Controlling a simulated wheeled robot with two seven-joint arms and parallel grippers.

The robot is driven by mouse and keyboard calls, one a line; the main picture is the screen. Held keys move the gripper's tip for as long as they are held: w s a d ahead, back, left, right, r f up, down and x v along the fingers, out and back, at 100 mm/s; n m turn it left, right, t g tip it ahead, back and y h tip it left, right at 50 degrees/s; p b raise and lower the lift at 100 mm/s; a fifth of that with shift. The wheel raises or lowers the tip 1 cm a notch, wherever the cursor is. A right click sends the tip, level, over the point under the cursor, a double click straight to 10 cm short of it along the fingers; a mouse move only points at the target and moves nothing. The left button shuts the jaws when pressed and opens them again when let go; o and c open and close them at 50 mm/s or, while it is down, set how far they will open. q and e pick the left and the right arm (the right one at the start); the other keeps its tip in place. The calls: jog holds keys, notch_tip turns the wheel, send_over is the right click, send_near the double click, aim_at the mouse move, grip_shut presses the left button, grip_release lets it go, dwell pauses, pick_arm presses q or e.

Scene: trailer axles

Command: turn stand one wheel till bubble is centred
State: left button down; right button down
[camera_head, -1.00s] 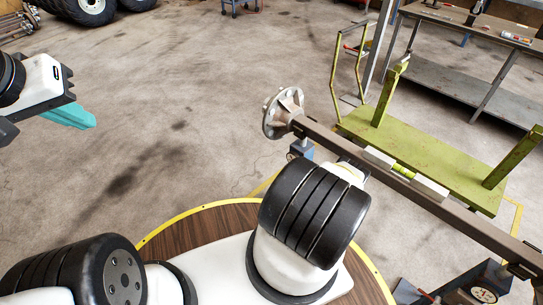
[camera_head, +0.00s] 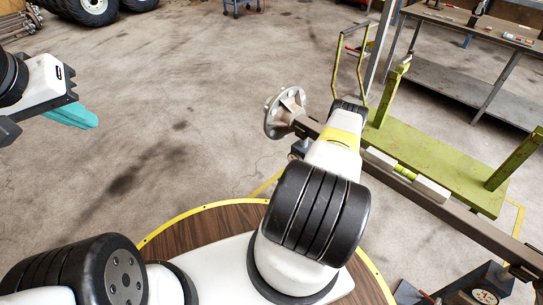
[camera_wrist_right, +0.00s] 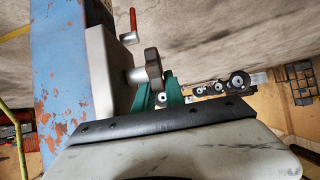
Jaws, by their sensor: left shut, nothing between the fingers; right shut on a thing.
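The brown axle beam (camera_head: 458,216) runs from the flanged hub (camera_head: 284,112) down to the lower right. A white level (camera_head: 431,189) with a yellow-green bubble vial (camera_head: 404,172) lies along it; the bubble's position is too small to tell. In the right wrist view, the stand (camera_wrist_right: 60,70) is a blue, rust-flecked post with a dark hand wheel (camera_wrist_right: 153,68) on its side. My right gripper (camera_wrist_right: 160,94), with teal fingers, is shut on this wheel; in the head view my arm hides it. My left gripper (camera_head: 75,115) is shut and empty, away at the left.
A green trestle frame (camera_head: 430,150) stands behind the beam. A grey workbench (camera_head: 455,85) is at the upper right. A red handle (camera_wrist_right: 133,22) sticks up near the wheel. Open concrete floor (camera_head: 170,90) lies between my left gripper and the hub.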

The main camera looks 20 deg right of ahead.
jog(key=shift+g, duration=0.3)
jog(key=c, duration=1.7)
grip_release()
jog(key=v, duration=0.7)
jog(key=shift+s+d+r, duration=0.1)
jog(key=shift+s+r, duration=0.05)
jog(key=shift+s, duration=0.15)
